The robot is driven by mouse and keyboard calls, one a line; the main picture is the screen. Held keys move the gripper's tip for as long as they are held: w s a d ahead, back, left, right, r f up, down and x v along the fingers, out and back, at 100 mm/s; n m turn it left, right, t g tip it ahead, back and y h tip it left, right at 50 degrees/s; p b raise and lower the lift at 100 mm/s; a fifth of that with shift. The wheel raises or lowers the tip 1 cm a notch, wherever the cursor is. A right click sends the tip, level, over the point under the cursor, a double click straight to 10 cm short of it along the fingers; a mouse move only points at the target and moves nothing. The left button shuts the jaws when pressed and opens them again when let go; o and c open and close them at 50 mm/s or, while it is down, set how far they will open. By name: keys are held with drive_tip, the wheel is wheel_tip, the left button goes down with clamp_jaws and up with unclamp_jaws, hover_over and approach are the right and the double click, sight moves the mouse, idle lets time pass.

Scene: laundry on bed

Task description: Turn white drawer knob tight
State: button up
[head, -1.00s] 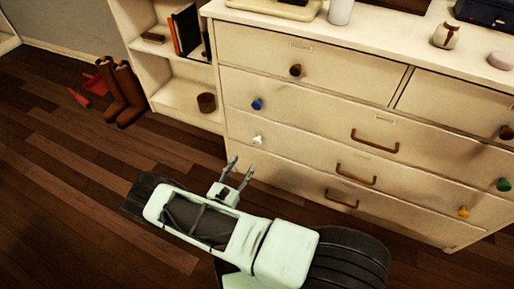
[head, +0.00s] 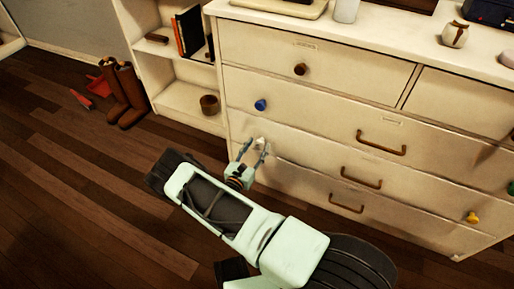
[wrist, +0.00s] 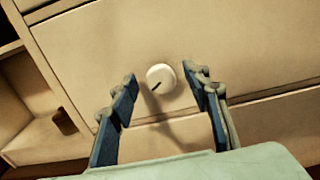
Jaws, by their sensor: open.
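The white drawer knob (head: 260,143) is on the left part of a lower drawer front of the cream dresser. In the wrist view the white knob (wrist: 161,78) is round with a short dark line on its face, pointing to the lower left. My gripper (head: 253,148) is open in front of the knob. In the wrist view my gripper's fingertips (wrist: 158,78) are on either side of the knob, with a visible gap on each side. I cannot tell exactly how deep the knob is between the fingers.
A blue knob (head: 261,105) sits just above, and a brown knob (head: 300,69) higher up. Bar handles (head: 361,177) are to the right. An open shelf (head: 185,105) adjoins the dresser on the left.

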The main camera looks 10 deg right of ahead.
drive_tip(key=shift+c, duration=0.7)
drive_tip(key=c, duration=1)
drive_tip(key=shift+m, duration=0.3)
